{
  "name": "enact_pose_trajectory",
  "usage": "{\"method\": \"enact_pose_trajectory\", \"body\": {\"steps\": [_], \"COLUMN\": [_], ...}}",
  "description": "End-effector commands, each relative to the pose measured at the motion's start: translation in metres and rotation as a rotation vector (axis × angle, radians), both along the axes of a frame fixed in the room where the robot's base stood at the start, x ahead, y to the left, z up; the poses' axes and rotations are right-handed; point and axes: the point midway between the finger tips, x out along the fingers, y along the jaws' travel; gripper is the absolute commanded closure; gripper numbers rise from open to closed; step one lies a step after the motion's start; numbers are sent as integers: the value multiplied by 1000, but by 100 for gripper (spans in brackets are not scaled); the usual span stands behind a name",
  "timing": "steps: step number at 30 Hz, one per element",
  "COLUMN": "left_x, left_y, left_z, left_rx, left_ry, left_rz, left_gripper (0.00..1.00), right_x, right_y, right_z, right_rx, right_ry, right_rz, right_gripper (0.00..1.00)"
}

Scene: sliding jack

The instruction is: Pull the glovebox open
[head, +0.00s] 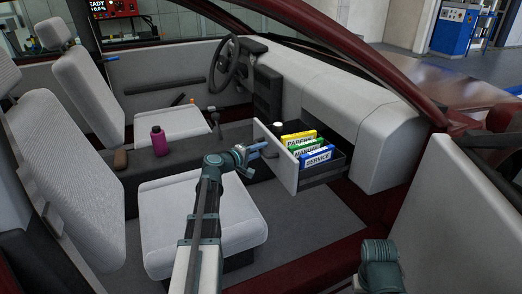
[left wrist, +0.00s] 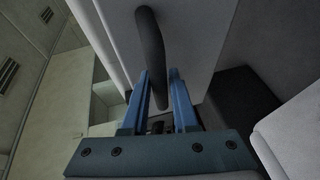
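The glovebox (head: 283,172) is a drawer with a pale front panel, and it stands pulled out of the dashboard. Inside are a yellow "PAPERS" folder (head: 300,136), a green "MANUAL" folder (head: 309,146) and a blue "SERVICE" folder (head: 317,158). My left gripper (head: 260,147) is at the panel's front. My right gripper is out of view; only a teal part of my right arm shows.
The front seat cushion (head: 205,215) lies below my left arm. A magenta bottle (head: 159,141) stands on the centre console. The steering wheel (head: 222,64) is farther back. The dark red door sill (head: 320,252) runs along the near side, with open grey floor beside the seat.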

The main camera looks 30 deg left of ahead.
Motion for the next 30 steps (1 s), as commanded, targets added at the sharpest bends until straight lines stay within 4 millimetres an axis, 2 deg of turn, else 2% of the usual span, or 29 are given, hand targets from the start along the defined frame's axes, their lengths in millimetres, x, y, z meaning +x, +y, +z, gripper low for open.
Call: {"method": "enact_pose_trajectory", "body": {"steps": [1, 3, 4, 14, 17, 30], "left_x": [0, 0, 0, -4, -16, -102], "left_y": [0, 0, 0, 1, 4, 27], "left_z": [0, 0, 0, 1, 4, 21], "left_rx": [0, 0, 0, -1, -1, -1], "left_ry": [0, 0, 0, -1, 0, 0], "left_rz": [0, 0, 0, 1, 2, 4], "left_gripper": [62, 49, 48, 48, 48, 48], "right_x": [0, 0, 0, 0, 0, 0], "right_y": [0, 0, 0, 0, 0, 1], "right_z": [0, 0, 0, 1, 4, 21], "right_rx": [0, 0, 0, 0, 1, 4], "right_ry": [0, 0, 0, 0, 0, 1], "right_rz": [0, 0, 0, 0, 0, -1], "right_gripper": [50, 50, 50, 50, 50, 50]}}
